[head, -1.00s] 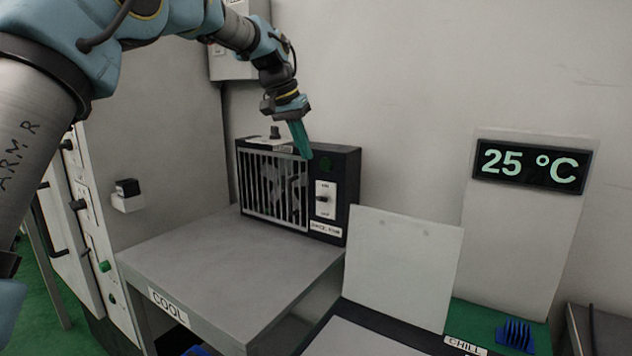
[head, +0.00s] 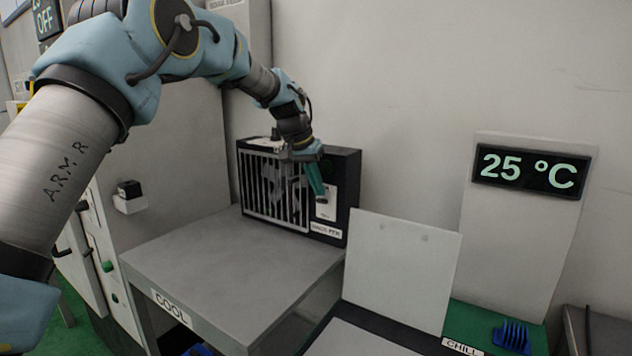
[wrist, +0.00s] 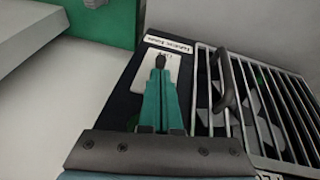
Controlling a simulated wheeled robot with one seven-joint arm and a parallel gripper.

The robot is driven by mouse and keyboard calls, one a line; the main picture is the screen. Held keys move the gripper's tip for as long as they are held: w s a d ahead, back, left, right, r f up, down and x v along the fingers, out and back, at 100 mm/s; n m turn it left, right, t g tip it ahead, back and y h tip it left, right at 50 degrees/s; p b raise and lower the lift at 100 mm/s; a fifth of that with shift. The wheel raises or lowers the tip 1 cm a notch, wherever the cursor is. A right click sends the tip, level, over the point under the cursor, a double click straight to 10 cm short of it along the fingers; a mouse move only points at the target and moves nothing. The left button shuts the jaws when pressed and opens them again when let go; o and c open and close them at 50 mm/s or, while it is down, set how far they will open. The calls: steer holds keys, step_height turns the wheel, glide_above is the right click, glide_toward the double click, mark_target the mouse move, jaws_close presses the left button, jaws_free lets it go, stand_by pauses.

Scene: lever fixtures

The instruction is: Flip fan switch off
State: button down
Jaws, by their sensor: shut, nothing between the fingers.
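The fan (head: 273,188) is a black box with a white grille, standing at the back of the grey COOL table. Its white switch plate (head: 325,211) is on the right of its front, partly hidden by my gripper (head: 322,196). My gripper is shut and empty, its teal fingers pointing down in front of the plate. In the wrist view the fingertips (wrist: 160,64) overlap the switch plate (wrist: 172,62), with the fan grille (wrist: 250,100) to the right. The switch lever is hidden or merges with the fingertips, so its position and any contact cannot be told.
The COOL table top (head: 230,265) is clear. A white upright panel (head: 402,265) stands right of the fan. A display (head: 530,168) reads 25 °C. A blue rack (head: 511,335) sits on the green CHILL surface. A cabinet with knobs is at left.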

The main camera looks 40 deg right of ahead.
steer(key=shift+f+b, duration=0.15)
steer(key=shift+b, duration=0.3)
steer(key=shift+a+h+b, duration=0.1)
steer(key=shift+h+b, duration=0.2)
steer(key=shift+b, duration=0.35)
steer(key=shift+a+f+h+b, duration=0.25)
steer(key=shift+h+b, duration=0.15)
steer(key=shift+b, duration=1.05)
steer(key=h+b, duration=0.2)
steer(key=b, duration=0.6)
steer(key=a+f+t+h+b, duration=0.1)
steer(key=h+b, duration=0.1)
steer(key=b, duration=0.7)
steer(key=a+f+h+b, duration=0.1)
steer(key=h+b, duration=0.1)
steer(key=b, duration=0.6)
steer(key=shift+s+f+m+t+b, duration=0.25)
steer(key=shift+s+m+t+b, duration=0.05)
steer(key=shift+s+t+b, duration=0.1)
steer(key=shift+d, duration=0.1)
